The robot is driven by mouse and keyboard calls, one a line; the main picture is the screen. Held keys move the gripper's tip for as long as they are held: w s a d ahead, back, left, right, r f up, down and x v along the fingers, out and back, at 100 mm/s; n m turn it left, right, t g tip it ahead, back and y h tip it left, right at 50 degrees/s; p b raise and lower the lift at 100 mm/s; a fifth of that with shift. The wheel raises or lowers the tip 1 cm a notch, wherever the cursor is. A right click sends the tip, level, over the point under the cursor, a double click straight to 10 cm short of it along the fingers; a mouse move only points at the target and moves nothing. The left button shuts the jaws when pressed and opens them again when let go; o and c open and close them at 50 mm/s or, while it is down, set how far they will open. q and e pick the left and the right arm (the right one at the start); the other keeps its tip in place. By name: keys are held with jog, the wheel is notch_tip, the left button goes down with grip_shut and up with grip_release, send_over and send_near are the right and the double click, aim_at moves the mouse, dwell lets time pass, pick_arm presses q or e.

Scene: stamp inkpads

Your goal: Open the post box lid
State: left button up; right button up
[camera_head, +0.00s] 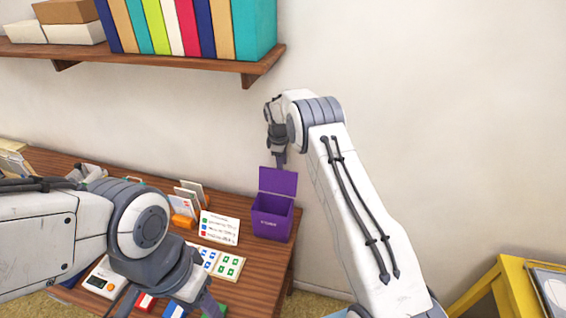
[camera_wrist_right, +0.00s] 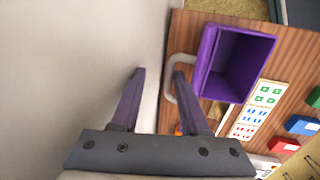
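The purple post box (camera_head: 271,222) stands at the right end of the desk. Its lid (camera_head: 278,181) is raised, standing up at the back of the box, and the inside is uncovered. The box (camera_wrist_right: 249,45) also shows in the right wrist view, with its hollow inside visible. My right gripper (camera_head: 279,160) is just above the lid's top edge; whether they touch is unclear. In the right wrist view, its two fingers (camera_wrist_right: 159,74) are apart with nothing between them. My left gripper (camera_head: 198,297) hangs low over the front of the desk; its fingers are only partly visible.
A card with coloured marks (camera_head: 219,228) stands left of the box, near a sheet of coloured stamps (camera_head: 229,267). Colored inkpads lie at the front, including a red one (camera_head: 146,301). A shelf (camera_head: 150,58) with books is above. A yellow stand (camera_head: 519,285) is far right.

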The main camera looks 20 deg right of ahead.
jog(key=r+p, duration=0.1)
jog(key=r, duration=0.1)
jog(key=r+p, duration=0.1)
jog(key=r, duration=0.1)
jog(key=r+p, duration=0.1)
jog(key=r, duration=0.2)
jog(key=shift+s+a, duration=0.35)
jog(key=shift+s+a+r+p, duration=0.1)
jog(key=shift+s+r+p, duration=0.15)
jog(key=shift+p, duration=0.2)
